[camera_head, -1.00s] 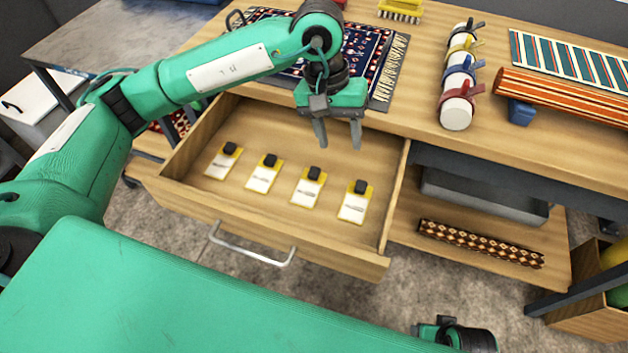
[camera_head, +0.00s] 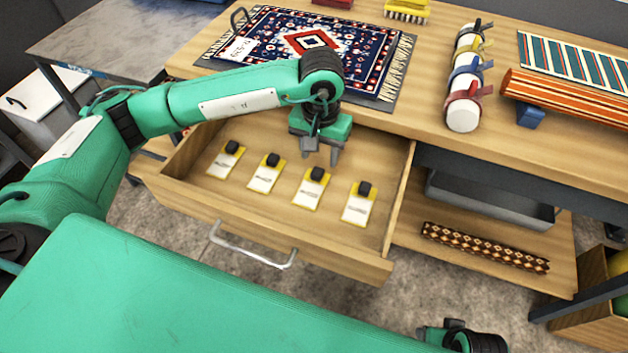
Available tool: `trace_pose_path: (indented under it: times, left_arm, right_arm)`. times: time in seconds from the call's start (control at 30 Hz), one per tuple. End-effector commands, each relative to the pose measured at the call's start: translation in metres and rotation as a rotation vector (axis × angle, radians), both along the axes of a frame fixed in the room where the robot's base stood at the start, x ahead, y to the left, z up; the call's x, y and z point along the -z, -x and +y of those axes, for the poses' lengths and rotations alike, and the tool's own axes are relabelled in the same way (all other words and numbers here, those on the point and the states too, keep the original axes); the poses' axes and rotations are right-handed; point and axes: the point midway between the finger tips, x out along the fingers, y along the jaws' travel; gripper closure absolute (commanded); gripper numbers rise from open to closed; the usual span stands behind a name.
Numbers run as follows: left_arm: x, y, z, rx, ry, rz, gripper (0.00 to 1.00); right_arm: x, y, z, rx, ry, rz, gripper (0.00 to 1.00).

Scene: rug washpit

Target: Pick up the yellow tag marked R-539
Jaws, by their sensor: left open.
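Several yellow-edged tags with white labels and black clips lie in a row in the open drawer (camera_head: 290,229): a far left tag (camera_head: 223,164), a second tag (camera_head: 263,179), a third tag (camera_head: 308,194) and a far right tag (camera_head: 357,209). Their print is too small to read, so I cannot tell which is R-539. My left gripper (camera_head: 321,153) is open and empty, fingers pointing down, above the back of the drawer near the third tag. Part of my right arm's end (camera_head: 460,336) shows at the bottom edge; its fingers cannot be made out.
The wooden bench (camera_head: 430,121) carries a patterned rug (camera_head: 370,55), a strapped white roll (camera_head: 464,115) and an orange striped roll (camera_head: 560,98). A grey tray (camera_head: 480,203) and a brown patterned roll (camera_head: 485,247) are on the lower shelf. The drawer has a metal handle (camera_head: 250,255).

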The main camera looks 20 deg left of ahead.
Motion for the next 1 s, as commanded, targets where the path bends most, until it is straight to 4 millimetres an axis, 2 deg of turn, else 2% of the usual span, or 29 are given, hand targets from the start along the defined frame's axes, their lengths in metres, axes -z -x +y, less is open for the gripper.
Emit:
trace_pose_path:
  times: [0.2, 0.5, 0.57, 0.7, 0.77, 1.0]
  left_arm:
    - [0.031, 0.002, -0.001, -0.001, 0.001, 0.003, 0.53]
    - [0.037, 0.002, -0.001, 0.000, 0.002, 0.001, 0.53]
    - [0.037, 0.002, -0.001, 0.000, 0.002, 0.001, 0.63]
    - [0.037, 0.002, -0.001, 0.000, 0.002, 0.001, 0.90]
    - [0.037, 0.002, -0.001, 0.000, 0.002, 0.001, 1.00]
    - [0.036, 0.002, -0.001, 0.000, 0.002, 0.001, 1.00]
  right_arm:
    - [0.004, -0.001, 0.000, -0.001, 0.002, 0.004, 0.38]
    - [0.007, -0.001, 0.000, -0.001, 0.002, 0.007, 0.38]
    - [0.007, -0.001, 0.000, -0.001, 0.002, 0.007, 0.38]
    - [0.006, -0.002, 0.000, -0.001, 0.002, 0.005, 0.38]
    - [0.005, -0.002, 0.000, -0.001, 0.001, 0.003, 0.38]
    - [0.004, -0.002, 0.000, -0.001, 0.000, 0.001, 0.38]
